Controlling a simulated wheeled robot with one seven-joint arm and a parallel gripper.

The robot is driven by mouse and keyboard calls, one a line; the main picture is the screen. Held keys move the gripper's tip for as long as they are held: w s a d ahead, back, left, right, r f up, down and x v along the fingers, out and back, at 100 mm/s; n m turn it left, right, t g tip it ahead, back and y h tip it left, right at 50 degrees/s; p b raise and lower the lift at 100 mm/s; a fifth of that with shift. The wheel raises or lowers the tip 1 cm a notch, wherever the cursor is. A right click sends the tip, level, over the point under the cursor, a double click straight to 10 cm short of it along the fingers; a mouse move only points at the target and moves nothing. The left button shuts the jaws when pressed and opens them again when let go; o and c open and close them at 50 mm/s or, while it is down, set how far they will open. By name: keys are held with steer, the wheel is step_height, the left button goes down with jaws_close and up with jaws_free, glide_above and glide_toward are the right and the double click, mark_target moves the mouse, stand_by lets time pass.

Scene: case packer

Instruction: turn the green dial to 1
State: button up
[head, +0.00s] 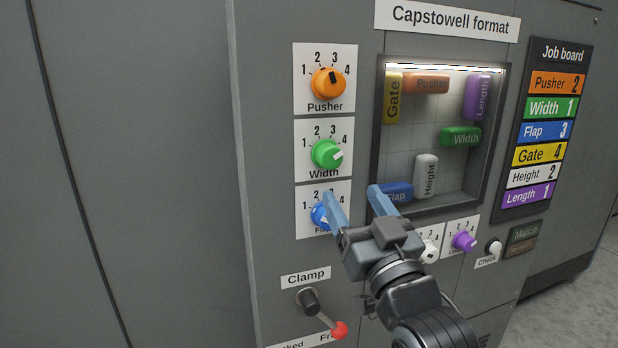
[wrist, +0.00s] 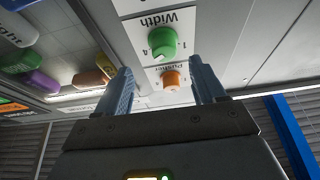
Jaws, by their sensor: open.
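The green dial (head: 326,154), labelled Width, sits on a white plate (head: 302,168) between the orange and blue dials. Its white mark points to the upper right, about at 4. It also shows in the wrist view as a green knob (wrist: 163,42), seen upside down beyond my fingertips. My gripper (head: 353,194) is open and empty, its two blue-grey fingers apart. In the head view it is below and right of the green dial, not touching it. The fingers also frame the wrist view (wrist: 162,72).
The orange Pusher dial (head: 326,83) is above, its mark near 3. The blue Flap dial (head: 319,217) is partly hidden by my left finger. A recessed window (head: 376,130) holds coloured blocks. The job board (head: 557,70) lists Width 1. A red-knobbed Clamp lever (head: 339,329) juts out below.

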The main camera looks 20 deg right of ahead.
mark_target(333, 162)
steer(key=x, duration=0.6)
steer(key=p+x, duration=0.1)
steer(key=x, duration=0.1)
steer(key=shift+w+a+r, duration=0.25)
steer(key=shift+r, duration=0.2)
steer(key=c, duration=1)
